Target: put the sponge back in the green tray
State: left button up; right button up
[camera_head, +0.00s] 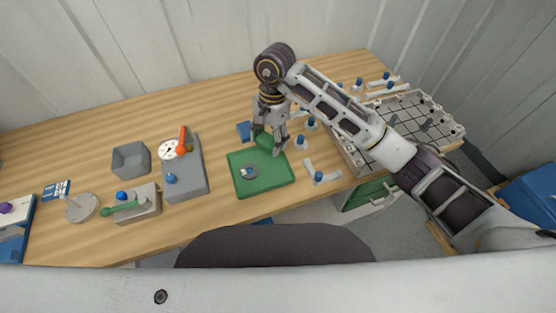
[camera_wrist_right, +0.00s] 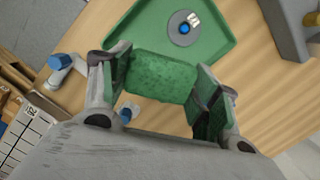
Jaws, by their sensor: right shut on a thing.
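The green sponge (camera_wrist_right: 160,77) is between the fingers of my right gripper (camera_wrist_right: 158,82), which is shut on it. In the head view the right gripper (camera_head: 269,139) is over the back right edge of the green tray (camera_head: 272,182), with the sponge (camera_head: 265,141) partly hidden by the fingers. The tray lies flat on the table and holds a grey disc (camera_head: 249,172) with a blue and white part on it. I cannot tell whether the sponge touches the tray. My left gripper is not in either view.
A grey block with a dial (camera_head: 185,175) stands left of the tray, with a grey open box (camera_head: 131,160) farther left. Several small blue-topped fittings stand right of the tray, before a large gridded rack (camera_head: 408,120). A blue block (camera_head: 243,131) lies behind the tray.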

jog(key=shift+w+d+m, duration=0.1)
jog(key=shift+d+m, duration=0.35)
jog(key=shift+m, duration=0.55)
jog(key=m, duration=0.2)
jog(key=shift+d+f+m+t, duration=0.1)
jog(key=shift+d+m+t, duration=0.2)
jog(key=shift+m, duration=0.1)
jog(key=shift+m+y, duration=0.3)
jog(key=shift+m, duration=0.4)
jog(key=shift+f, duration=0.1)
jog(key=shift+f+p, duration=0.45)
jog(key=shift+f, duration=2.6)
jog(key=shift+f, duration=0.1)
